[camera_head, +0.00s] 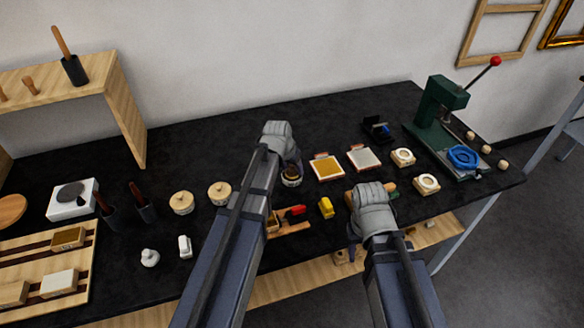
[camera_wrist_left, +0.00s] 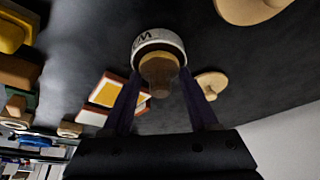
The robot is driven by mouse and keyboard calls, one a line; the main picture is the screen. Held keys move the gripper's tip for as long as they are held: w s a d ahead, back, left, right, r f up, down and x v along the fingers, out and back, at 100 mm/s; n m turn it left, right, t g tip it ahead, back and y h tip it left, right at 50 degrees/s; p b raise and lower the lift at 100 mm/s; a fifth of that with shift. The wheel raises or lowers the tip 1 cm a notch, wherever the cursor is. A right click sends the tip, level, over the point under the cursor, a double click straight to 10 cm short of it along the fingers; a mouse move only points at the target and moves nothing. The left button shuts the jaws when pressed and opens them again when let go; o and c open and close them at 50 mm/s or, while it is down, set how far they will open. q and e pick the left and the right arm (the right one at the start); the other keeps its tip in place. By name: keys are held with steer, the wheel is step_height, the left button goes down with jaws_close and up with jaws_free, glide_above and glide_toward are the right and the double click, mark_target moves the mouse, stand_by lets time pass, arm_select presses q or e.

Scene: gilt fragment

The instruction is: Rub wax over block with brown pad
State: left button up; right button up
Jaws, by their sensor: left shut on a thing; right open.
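The brown pad (camera_wrist_left: 158,75) has a rounded wooden grip. My left gripper (camera_wrist_left: 158,88) is shut on that grip; it also shows in the head view (camera_head: 291,168). The pad sits at the mouth of the wax tin, a round white-walled pot marked with a W (camera_wrist_left: 146,39); the tin is also in the head view (camera_head: 292,181). I cannot tell how deep the pad sits. A block (camera_head: 272,222) on a wooden board (camera_head: 293,229) at the front is partly hidden by my left arm. My right gripper (camera_head: 351,236) is open near the table's front edge.
A red-handled piece (camera_head: 296,211) and a yellow item (camera_head: 326,207) lie near the board. Gold (camera_head: 327,167) and silver (camera_head: 363,157) square pads lie behind. A green press (camera_head: 440,110) stands right.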

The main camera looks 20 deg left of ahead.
arm_select(q)
steer(key=shift+r+p, duration=3.5)
steer(key=shift+r, duration=0.05)
steer(key=shift+f, duration=0.1)
